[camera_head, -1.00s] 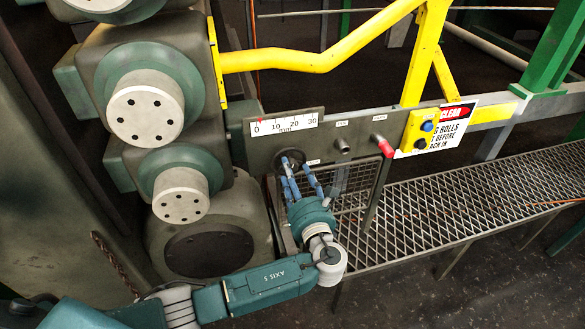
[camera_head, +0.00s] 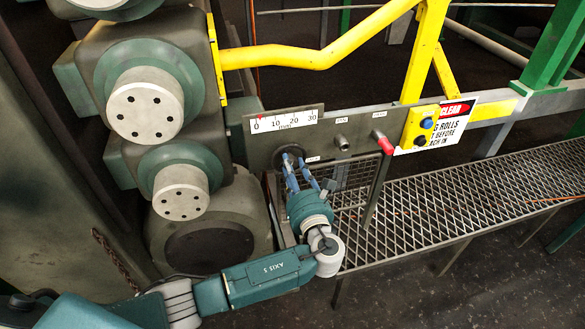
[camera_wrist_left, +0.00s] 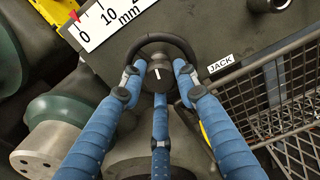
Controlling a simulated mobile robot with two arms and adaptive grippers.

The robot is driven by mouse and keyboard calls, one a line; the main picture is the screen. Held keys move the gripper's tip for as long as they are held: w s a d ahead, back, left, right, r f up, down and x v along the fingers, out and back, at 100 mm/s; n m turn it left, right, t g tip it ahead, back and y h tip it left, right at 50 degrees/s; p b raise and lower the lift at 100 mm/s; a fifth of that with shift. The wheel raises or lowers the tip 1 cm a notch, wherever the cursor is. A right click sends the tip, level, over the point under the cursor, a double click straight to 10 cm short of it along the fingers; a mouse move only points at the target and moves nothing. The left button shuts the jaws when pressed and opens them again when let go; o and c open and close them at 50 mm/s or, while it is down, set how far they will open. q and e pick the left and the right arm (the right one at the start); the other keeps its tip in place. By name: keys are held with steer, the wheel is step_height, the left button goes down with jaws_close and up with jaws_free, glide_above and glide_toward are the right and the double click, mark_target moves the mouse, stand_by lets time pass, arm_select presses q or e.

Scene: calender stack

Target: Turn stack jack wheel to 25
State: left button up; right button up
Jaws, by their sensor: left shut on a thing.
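The jack wheel, a dark round handwheel (camera_wrist_left: 172,44) with a white mark on its hub, sits on the grey panel beside a JACK label (camera_wrist_left: 221,64). My left gripper (camera_head: 296,162) has its blue fingers at the wheel. In the left wrist view the gripper (camera_wrist_left: 158,78) is shut on the wheel, with fingertips at its rim and one finger below the hub. Above the wheel is a white millimetre scale (camera_head: 284,122) marked 0 to 30. Its red pointer (camera_wrist_left: 84,17) is near 0, seemingly just past it. My right gripper is not in view.
Right of the wheel are a grey knob (camera_head: 342,143), a red-tipped handle (camera_head: 382,143) and a yellow button box (camera_head: 420,128). A wire mesh guard (camera_wrist_left: 285,100) stands close to the gripper's right. Large roll housings (camera_head: 150,70) stand at left; a yellow rail (camera_head: 300,57) runs above.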

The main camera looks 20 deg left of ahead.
arm_select(q)
steer(key=shift+f+n+b, duration=0.15)
steer(key=shift+n+b, duration=0.7)
steer(key=shift+n, duration=0.7)
steer(key=shift+f+n+b, duration=0.1)
steer(key=shift+n+b, duration=0.7)
steer(key=shift+n, duration=0.75)
steer(key=o, duration=1.2)
steer(key=shift+d, duration=0.1)
steer(key=shift+r, duration=0.15)
steer(key=shift+s, duration=0.1)
steer(key=v, duration=1.2)
